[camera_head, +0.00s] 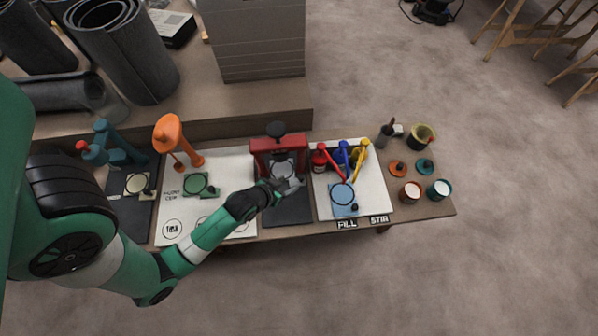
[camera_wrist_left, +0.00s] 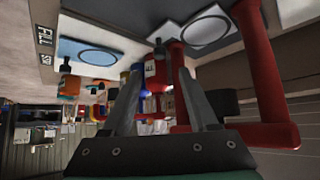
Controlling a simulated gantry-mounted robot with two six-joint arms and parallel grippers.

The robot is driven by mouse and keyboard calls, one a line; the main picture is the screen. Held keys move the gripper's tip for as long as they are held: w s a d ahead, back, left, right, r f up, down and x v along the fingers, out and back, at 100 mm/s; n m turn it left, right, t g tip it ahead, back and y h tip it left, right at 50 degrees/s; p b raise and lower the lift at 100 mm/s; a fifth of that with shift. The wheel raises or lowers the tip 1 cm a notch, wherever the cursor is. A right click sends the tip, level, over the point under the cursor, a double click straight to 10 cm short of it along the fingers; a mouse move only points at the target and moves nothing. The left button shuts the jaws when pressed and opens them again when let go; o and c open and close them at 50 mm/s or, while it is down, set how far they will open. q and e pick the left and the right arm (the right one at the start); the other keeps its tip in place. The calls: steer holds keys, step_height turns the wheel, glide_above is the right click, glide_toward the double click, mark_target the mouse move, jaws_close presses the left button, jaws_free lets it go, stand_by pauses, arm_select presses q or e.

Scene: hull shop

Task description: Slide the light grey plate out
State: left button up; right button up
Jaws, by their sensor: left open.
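The light grey plate (camera_head: 283,167) with a round ring mark sits under the red press frame (camera_head: 279,145). It also shows in the left wrist view (camera_wrist_left: 207,29), between the red posts. My left gripper (camera_head: 296,184) is at the front of the red press, close to the plate's near edge. Its fingers (camera_wrist_left: 160,72) are apart with nothing held between them. Whether they touch the plate cannot be told. The gripper hides part of the plate's front in the head view. My right gripper is not in view.
A dark mat (camera_head: 289,210) lies in front of the press. To the right is a white board with a blue plate (camera_head: 343,199) and red, blue and yellow levered bottles. A green plate (camera_head: 197,184) lies left, near an orange lamp-like stand (camera_head: 171,134). Open cups (camera_head: 411,192) stand far right.

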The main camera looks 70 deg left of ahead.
mark_target(301, 177)
arm_select(q)
steer(key=b+x, duration=0.3)
steer(key=x, duration=0.6)
steer(key=shift+r+b, duration=0.1)
steer(key=shift+b, duration=0.3)
steer(key=shift+w, duration=0.2)
jaws_close()
stand_by(0.5)
